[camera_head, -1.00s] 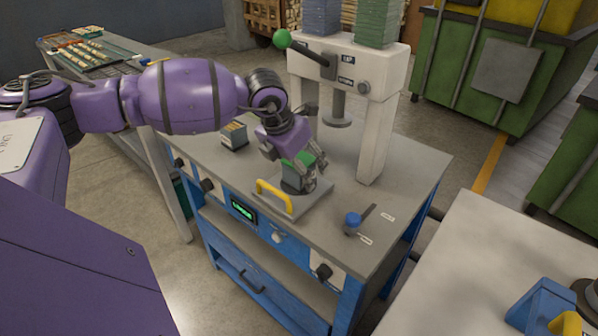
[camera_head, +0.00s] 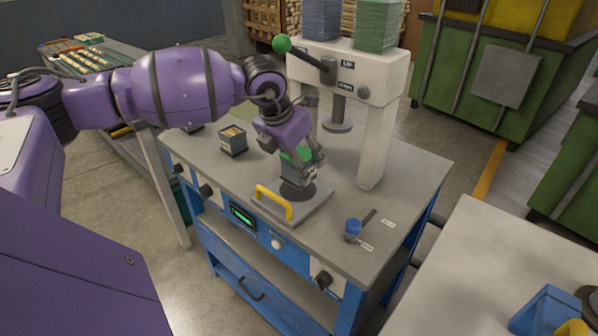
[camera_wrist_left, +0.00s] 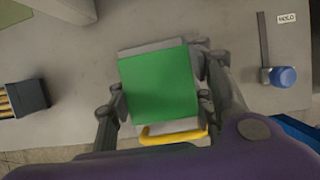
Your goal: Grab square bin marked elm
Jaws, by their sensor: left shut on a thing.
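My left gripper (camera_head: 301,166) is shut on a small square bin with a green top (camera_head: 296,158). In the head view it holds the bin just above a dark round pad on a grey plate with a yellow handle. In the left wrist view the green top (camera_wrist_left: 160,83) shows between the two fingers (camera_wrist_left: 160,98), with the yellow handle beyond its lower edge. No elm marking can be read on it from here. A second small dark bin (camera_head: 232,143) with light wood pieces stands on the bench to the left. My right gripper is not in view.
The grey plate with yellow handle (camera_head: 272,203) lies on the bench (camera_head: 330,232). A white press frame (camera_head: 375,150) stands behind, to the right. A blue-knobbed lever (camera_head: 353,226) is near the bench's right side. A pale table (camera_head: 470,270) is at the lower right.

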